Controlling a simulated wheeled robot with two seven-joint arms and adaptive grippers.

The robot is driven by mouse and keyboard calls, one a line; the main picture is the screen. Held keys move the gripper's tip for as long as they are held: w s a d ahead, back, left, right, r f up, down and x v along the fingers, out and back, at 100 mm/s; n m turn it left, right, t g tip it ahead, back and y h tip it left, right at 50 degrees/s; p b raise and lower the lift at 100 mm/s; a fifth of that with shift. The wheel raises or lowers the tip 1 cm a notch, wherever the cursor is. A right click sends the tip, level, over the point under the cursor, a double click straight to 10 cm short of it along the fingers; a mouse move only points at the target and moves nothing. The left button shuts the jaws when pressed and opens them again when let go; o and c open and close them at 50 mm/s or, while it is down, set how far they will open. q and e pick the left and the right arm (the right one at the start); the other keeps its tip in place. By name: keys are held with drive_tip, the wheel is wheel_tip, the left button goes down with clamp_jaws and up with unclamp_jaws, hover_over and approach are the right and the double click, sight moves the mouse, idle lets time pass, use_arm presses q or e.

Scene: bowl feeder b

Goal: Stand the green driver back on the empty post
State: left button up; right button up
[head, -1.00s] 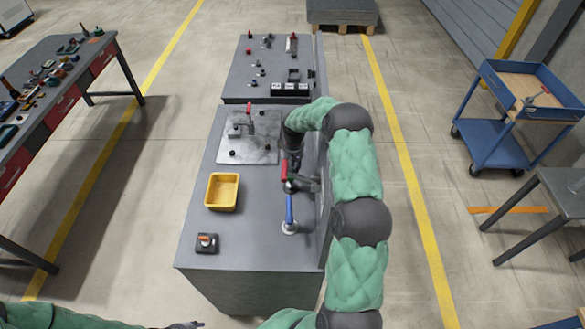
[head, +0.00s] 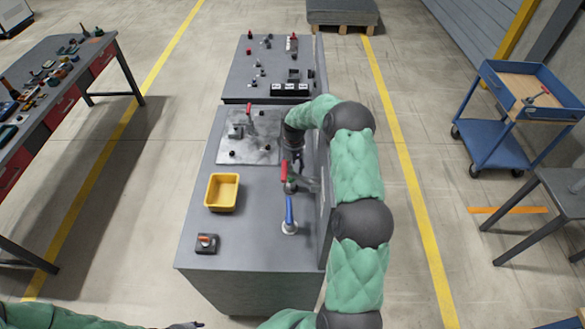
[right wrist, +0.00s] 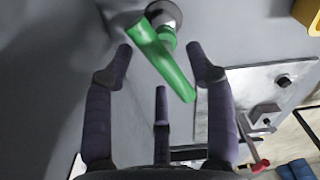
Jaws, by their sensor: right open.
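In the right wrist view a green driver (right wrist: 172,67) slants across the space in front of my right gripper (right wrist: 158,50). Its upper end is beside a round grey base (right wrist: 164,14), with a short green part just below that base. I cannot tell whether they touch. My right gripper is open, its fingers around the near side of the green piece and apart from it. In the head view my right gripper (head: 296,166) hangs over the bench's right side; I cannot make out the green driver there. My left gripper (head: 186,325) barely shows at the bottom edge.
A red-handled piece (head: 284,171) and a blue-handled piece on a round base (head: 289,214) stand near the bench's right edge. A yellow bin (head: 222,206), a metal plate with a clamp (head: 228,155) and a small dark block (head: 206,244) are to the left.

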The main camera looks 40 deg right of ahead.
wheel_tip(320, 180, up, 11)
drive_tip(key=shift+f, duration=0.15)
drive_tip(key=shift+d, duration=0.1)
